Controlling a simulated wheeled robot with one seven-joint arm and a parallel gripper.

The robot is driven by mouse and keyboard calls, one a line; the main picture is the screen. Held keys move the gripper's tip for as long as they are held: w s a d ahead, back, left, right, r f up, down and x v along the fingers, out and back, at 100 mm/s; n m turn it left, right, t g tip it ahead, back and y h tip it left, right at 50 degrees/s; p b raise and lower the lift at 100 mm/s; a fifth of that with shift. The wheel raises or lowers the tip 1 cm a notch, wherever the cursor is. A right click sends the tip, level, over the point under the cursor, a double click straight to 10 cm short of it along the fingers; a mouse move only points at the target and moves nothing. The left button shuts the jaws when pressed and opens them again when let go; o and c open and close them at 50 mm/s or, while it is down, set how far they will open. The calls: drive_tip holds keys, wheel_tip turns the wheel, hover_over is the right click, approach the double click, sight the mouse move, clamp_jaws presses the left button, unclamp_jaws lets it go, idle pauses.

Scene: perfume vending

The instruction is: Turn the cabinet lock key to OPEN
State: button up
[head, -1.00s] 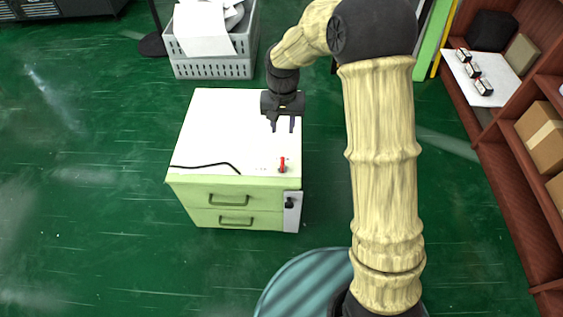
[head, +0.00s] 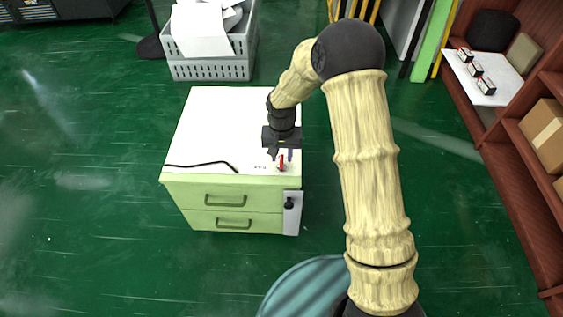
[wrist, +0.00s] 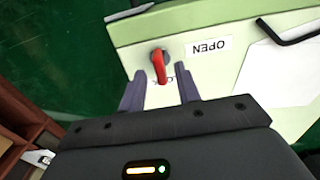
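The red cabinet lock key (head: 281,164) stands at the front right of the top of the light green cabinet (head: 215,179). In the wrist view the key (wrist: 159,67) has a red handle on a grey round lock. An OPEN label (wrist: 208,47) lies to its right, upside down in the picture. A second label is partly hidden by a finger. My gripper (head: 282,154) is over the cabinet's front right, pointing down. Its two fingers are apart, one on each side of the key in the wrist view. Whether they touch it I cannot tell.
A black bent rod (head: 203,166) lies on the cabinet top, left of the key. The cabinet has two drawers and a black knob (head: 289,204) on its front. A grey crate (head: 210,69) with papers stands behind, and reddish shelves (head: 510,175) at right.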

drive_tip(key=shift+f, duration=1.25)
clamp_jaws()
